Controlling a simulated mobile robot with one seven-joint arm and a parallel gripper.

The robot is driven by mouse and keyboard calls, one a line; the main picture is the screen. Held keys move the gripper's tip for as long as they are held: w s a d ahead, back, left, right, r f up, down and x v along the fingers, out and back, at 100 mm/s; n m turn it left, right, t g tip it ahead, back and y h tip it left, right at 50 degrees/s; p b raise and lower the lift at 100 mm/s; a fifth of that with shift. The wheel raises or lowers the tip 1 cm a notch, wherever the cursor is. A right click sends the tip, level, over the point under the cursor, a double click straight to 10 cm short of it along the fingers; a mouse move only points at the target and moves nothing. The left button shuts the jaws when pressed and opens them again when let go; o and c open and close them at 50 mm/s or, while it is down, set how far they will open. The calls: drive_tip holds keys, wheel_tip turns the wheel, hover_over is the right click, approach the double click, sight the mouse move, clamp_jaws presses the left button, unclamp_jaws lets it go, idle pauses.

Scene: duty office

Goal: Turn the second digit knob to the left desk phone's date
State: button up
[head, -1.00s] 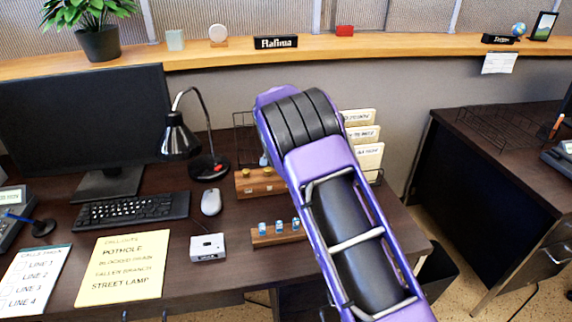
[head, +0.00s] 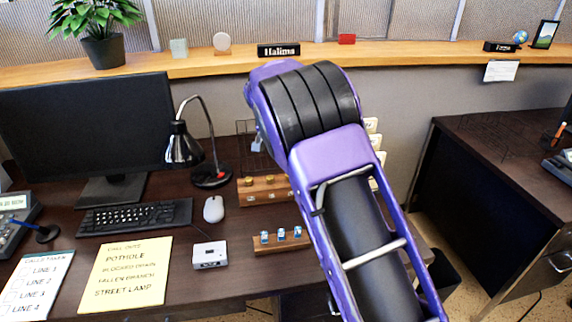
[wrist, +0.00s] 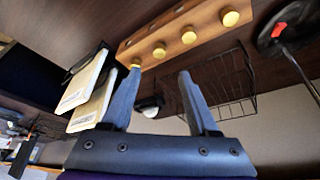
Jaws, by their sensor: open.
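A wooden block with a row of round brass knobs (head: 248,182) stands on the left desk, partly hidden by my arm. In the wrist view the wooden block (wrist: 206,20) runs across the top with several knobs (wrist: 188,35). My gripper (wrist: 161,75) is open and empty, its two blue fingers spread. The left fingertip overlaps the lowest-left knob in the picture; I cannot tell whether they touch. The left desk phone (head: 20,224) is at the left edge with a lit display (head: 13,202) too small to read. The head view mostly hides my gripper behind my arm.
A black lamp (head: 211,174), mouse (head: 213,209) and keyboard (head: 135,216) lie left of the block. A wooden holder (head: 268,247) with three blue-topped pieces is in front. A wire basket (wrist: 222,90) and upright cards (wrist: 88,85) are close to the fingers.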

drive_tip(key=v, duration=0.7)
drive_tip(key=shift+s+r+p, duration=0.15)
drive_tip(key=shift+r+p, duration=0.1)
drive_tip(key=shift+p, duration=0.05)
